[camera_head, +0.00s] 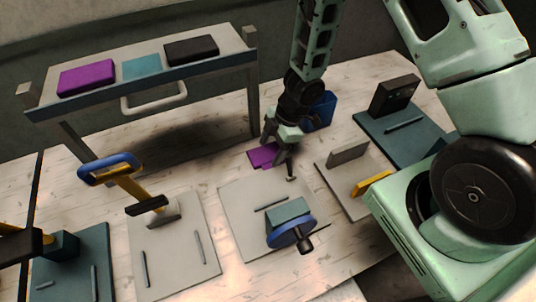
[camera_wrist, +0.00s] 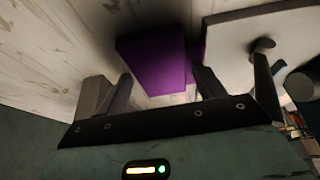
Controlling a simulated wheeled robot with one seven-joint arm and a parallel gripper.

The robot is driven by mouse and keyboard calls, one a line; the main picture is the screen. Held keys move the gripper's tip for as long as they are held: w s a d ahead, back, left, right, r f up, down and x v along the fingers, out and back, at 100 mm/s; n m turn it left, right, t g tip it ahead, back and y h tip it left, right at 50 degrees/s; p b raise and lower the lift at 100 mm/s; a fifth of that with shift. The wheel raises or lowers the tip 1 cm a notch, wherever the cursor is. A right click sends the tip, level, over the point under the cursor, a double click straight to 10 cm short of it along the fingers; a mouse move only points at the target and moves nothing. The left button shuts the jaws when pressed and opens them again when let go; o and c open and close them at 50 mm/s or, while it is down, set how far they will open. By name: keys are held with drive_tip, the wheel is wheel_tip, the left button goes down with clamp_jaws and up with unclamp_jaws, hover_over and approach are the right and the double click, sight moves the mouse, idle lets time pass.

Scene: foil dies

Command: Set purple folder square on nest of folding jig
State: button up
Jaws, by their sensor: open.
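A flat purple piece (camera_head: 261,155), which looks like the purple folder, lies on the pale wooden table just left of my gripper (camera_head: 280,158), which partly hides it. In the wrist view, a purple block (camera_wrist: 152,62) shows beyond and between the two spread fingers of my gripper (camera_wrist: 162,88); contact is not visible. A second purple piece (camera_wrist: 198,55) shows behind the right finger. Another purple block (camera_head: 87,77) lies on the raised rack. I cannot tell which bench fixture is the folding jig; one grey plate (camera_head: 236,212) carries a teal block and blue handwheel (camera_head: 291,232).
The rack (camera_head: 200,72) also holds teal (camera_head: 142,67) and black (camera_head: 191,50) blocks. A blue bin (camera_head: 320,110) stands behind my gripper. At right are a plate with a yellow bar (camera_head: 372,184) and a teal plate with a black block (camera_head: 394,95).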

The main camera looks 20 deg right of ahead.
drive_tip(key=c, duration=0.9)
drive_tip(key=shift+o, duration=0.2)
drive_tip(key=shift+r, duration=0.15)
